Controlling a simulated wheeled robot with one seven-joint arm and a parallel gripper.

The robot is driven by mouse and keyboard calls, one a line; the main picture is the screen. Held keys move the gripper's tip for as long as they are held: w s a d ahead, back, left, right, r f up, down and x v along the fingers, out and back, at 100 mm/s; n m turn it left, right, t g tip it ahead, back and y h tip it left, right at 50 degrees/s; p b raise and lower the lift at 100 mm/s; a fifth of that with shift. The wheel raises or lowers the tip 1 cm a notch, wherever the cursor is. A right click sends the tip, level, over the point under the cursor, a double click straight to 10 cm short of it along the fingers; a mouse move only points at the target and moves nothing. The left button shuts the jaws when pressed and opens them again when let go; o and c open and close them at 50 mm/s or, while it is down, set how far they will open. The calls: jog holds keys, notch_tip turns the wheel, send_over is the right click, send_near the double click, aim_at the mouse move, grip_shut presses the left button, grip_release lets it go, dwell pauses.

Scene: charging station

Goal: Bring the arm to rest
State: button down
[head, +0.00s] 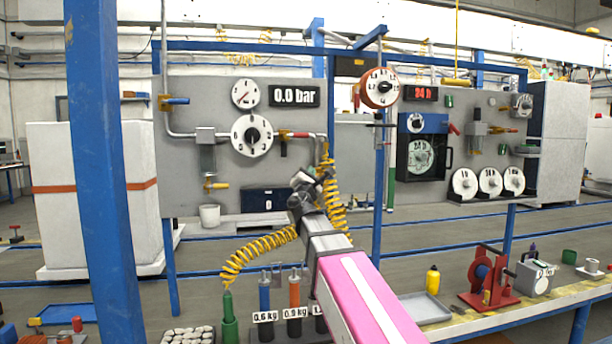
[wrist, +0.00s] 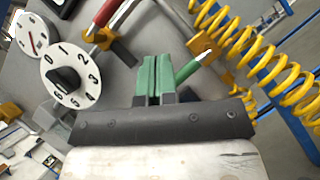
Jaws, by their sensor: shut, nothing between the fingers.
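My gripper (head: 304,186) is raised in front of the grey gauge panel (head: 290,95), at the end of my pink and grey arm. In the wrist view its two green fingertips (wrist: 154,62) are pressed together with nothing between them. The numbered dial with a black knob (head: 252,135) is up and left of the gripper; it also shows at the left of the wrist view (wrist: 68,82). A green rod with a pale tip (wrist: 192,68) shows just right of the fingers; I cannot tell its distance.
A yellow coiled hose (head: 260,249) hangs close to the gripper and runs down to a green fitting (head: 229,318). Labelled cylinders (head: 265,296) stand below. A blue post (head: 98,150) is at left. A red device (head: 490,280) and yellow bottle (head: 432,280) are on the right bench.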

jog(key=s+d+f+m+g+h, duration=0.15)
jog(key=d+f+m+g, duration=0.3)
jog(key=f, duration=0.75)
jog(key=s+d+f+m+g+h, duration=0.15)
jog(key=d+f+m+g, duration=0.35)
jog(key=f, duration=0.6)
jog(key=s+d+f+m+g, duration=0.25)
jog(key=d+f+m, duration=0.4)
jog(key=f, duration=0.55)
jog(key=s+a+f+m+g+y, duration=0.1)
jog(key=s+f+m+g+y, duration=0.3)
jog(key=s+f, duration=0.5)
jog(key=s+a+f+m+g+y, duration=0.2)
jog(key=s+f+m+g, duration=0.3)
jog(key=s+f, duration=0.4)
notch_tip(320, 180, down, 7)
jog(key=shift+f+g+y, duration=0.1)
jog(key=shift+g+y, duration=0.8)
